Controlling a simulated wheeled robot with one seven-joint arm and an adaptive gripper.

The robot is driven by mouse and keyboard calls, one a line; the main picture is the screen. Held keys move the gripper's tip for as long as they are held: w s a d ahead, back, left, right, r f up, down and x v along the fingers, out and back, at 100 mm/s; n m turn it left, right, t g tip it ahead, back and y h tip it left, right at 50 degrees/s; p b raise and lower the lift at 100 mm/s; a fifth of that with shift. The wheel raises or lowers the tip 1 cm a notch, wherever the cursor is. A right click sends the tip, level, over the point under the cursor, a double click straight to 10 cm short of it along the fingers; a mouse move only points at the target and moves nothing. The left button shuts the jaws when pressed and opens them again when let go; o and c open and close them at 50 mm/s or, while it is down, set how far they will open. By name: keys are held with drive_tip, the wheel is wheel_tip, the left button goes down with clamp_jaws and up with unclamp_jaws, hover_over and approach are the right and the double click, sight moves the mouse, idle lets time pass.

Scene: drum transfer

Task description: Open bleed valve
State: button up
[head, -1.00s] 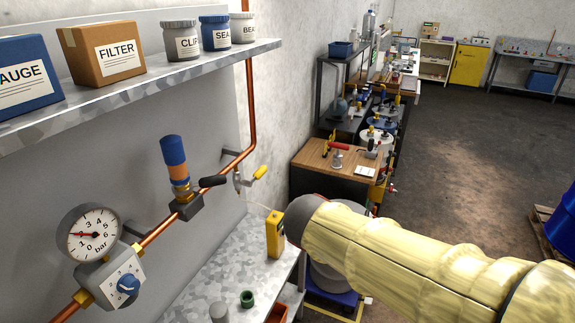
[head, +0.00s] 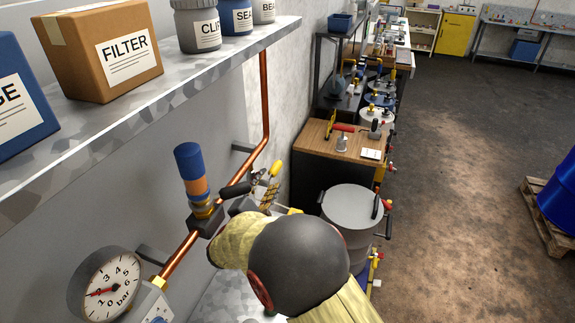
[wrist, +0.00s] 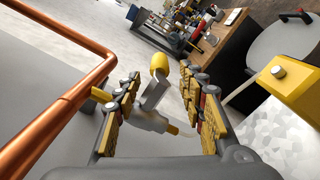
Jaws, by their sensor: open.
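The bleed valve (wrist: 152,97) is a small grey fitting with a yellow-tipped lever, on the copper pipe. In the wrist view it stands between the two fingers of my gripper (wrist: 160,80), which are open on either side. I see no clear contact. In the head view the lever's yellow tip (head: 275,168) shows just past my gripper (head: 265,190), and my arm hides much of the rest. A thin pale tube leaves the valve's yellow end in the wrist view.
The copper pipe (head: 265,100) runs along the wall; a wrist view stretch (wrist: 60,110) is close left of my gripper. The gauge (head: 105,285) is lower left. A yellow box (wrist: 285,85) is at right.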

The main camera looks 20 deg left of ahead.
sight(276, 169)
drive_tip(key=w, duration=0.5)
drive_tip(key=w+b, duration=0.1)
drive_tip(key=w, duration=0.1)
drive_tip(key=shift+w+d, duration=0.3)
clamp_jaws()
idle(0.7)
